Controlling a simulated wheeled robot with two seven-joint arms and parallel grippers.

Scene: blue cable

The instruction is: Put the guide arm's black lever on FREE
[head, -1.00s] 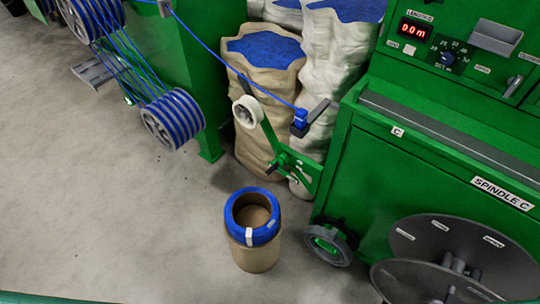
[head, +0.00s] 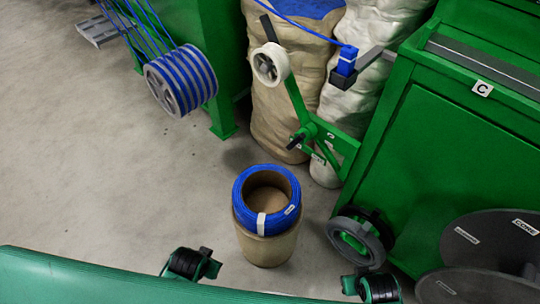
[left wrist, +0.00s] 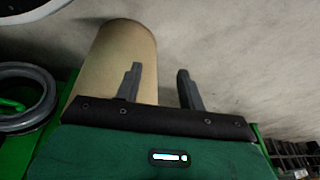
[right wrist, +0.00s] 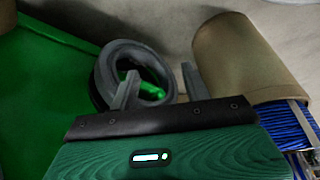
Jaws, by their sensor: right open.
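The guide arm (head: 296,100) is a green bar rising from a pivot on a bracket at the green machine's side, with a pale pulley (head: 271,63) at its top. Its black lever (head: 297,141) sits at the pivot and points down-left; the small labels beside it are unreadable. My left gripper (head: 207,262) is low in the head view, left of the cardboard drum; its fingers stand apart and empty in the left wrist view (left wrist: 160,69). My right gripper (head: 350,281) is low, right of the drum, open and empty in the right wrist view (right wrist: 160,69). Both are well below the lever in the picture.
A cardboard drum (head: 266,250) with a blue cable coil (head: 240,212) on top stands before the guide arm. A grey wheel (head: 357,240) and dark reel (head: 480,255) are on the machine at right. Sacks (head: 285,110) stand behind.

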